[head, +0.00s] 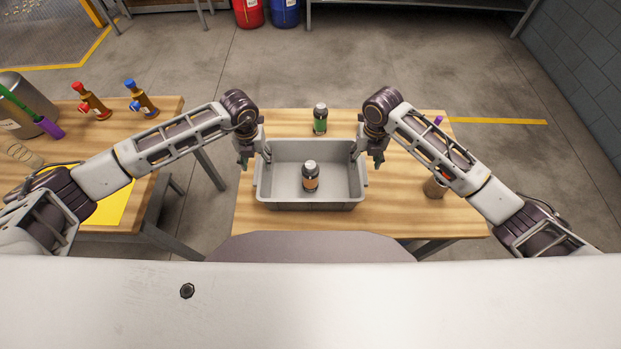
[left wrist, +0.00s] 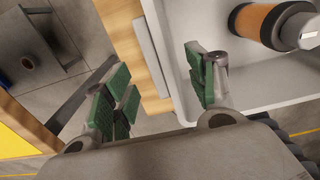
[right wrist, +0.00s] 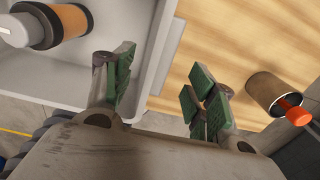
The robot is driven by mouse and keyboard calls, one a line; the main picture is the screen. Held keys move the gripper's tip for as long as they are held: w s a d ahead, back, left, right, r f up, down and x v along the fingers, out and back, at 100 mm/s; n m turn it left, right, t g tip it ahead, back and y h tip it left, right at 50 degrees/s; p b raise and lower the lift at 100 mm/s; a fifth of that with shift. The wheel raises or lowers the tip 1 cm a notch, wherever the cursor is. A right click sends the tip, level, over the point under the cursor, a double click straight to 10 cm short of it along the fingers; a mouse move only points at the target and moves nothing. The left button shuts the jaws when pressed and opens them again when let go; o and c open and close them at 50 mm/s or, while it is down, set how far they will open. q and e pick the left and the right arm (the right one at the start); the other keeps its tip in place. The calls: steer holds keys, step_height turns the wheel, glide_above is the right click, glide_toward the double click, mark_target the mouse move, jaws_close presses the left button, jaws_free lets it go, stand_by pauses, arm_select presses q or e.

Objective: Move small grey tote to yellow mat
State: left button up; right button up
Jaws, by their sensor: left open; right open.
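The small grey tote (head: 280,204) stands on the wooden table in front of me. A bottle with an orange label (head: 310,178) stands inside it. The yellow mat (head: 112,208) lies on the left table, partly hidden by my left arm. My left gripper (head: 254,158) is open at the tote's left end, with one finger inside and one outside the wall; the left wrist view shows its green-padded fingers (left wrist: 160,90) apart. My right gripper (head: 367,158) is open at the right end, its fingers (right wrist: 160,90) also on either side of the wall. Neither grips the wall.
A bottle with a green label (head: 320,119) stands behind the tote. A brown cup (head: 435,186) holding a tool stands right, partly behind my right arm. A floor gap separates the tables.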

mark_target(259, 169)
arm_select(q)
steer(key=shift+f, duration=2.8)
arm_select(e)
steer(key=shift+f, duration=2.8)
arm_select(q)
jaws_close()
arm_select(e)
jaws_close()
